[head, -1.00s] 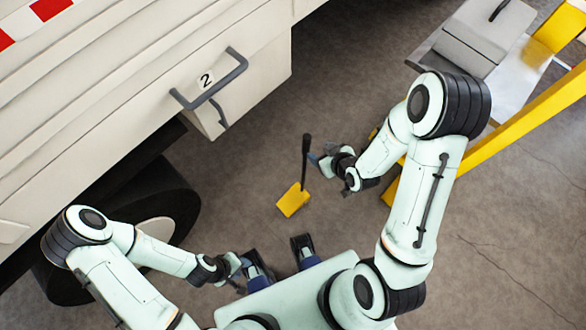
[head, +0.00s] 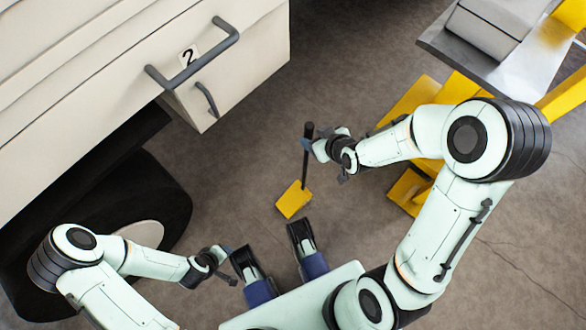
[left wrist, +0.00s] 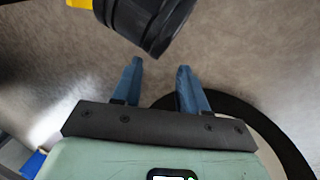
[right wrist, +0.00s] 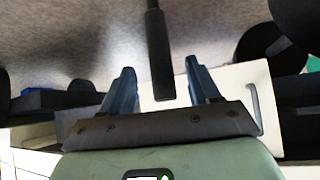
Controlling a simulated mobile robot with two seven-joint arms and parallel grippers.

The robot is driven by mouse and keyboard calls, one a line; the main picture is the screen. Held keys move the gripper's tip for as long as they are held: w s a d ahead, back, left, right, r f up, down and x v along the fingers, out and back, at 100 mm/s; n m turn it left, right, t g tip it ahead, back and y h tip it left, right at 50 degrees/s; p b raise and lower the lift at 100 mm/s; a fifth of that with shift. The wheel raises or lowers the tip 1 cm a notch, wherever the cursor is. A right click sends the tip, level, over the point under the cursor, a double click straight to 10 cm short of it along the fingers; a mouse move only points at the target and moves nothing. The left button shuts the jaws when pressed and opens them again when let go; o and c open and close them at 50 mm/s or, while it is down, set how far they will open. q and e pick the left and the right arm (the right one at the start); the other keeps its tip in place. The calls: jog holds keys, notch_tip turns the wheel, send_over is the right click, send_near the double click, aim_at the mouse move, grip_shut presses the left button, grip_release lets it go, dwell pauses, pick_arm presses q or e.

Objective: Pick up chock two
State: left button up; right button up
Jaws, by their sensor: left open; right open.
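A yellow chock (head: 293,200) with an upright black handle (head: 308,160) stands on the floor. No number shows on it. My right gripper (head: 310,146) is open at the upper part of the handle. In the right wrist view, the black handle (right wrist: 158,50) shows between the two blue fingers, with gaps on both sides. My left gripper (head: 226,252) is open and empty, low over the floor to the left of the chock. In the left wrist view its fingers (left wrist: 162,78) are apart with only floor between them.
A yellow frame with a metal tray (head: 490,70) stands at the right.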

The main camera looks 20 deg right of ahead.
aim_at(312, 136)
jog(key=b+x, duration=0.1)
jog(key=x, duration=0.3)
jog(key=shift+s+f, duration=0.15)
jog(key=shift+w+f, duration=0.35)
jog(key=shift+w, duration=0.05)
pick_arm(q)
jog(key=shift+w+a+f+t, duration=0.2)
jog(key=shift+w+a+f, duration=0.2)
jog(key=shift+w, duration=0.2)
jog(key=shift+w+a+f+t, duration=0.25)
jog(key=shift+w+f, duration=0.2)
jog(key=shift+w, duration=0.15)
pick_arm(e)
grip_shut()
jog(key=shift+r, duration=0.15)
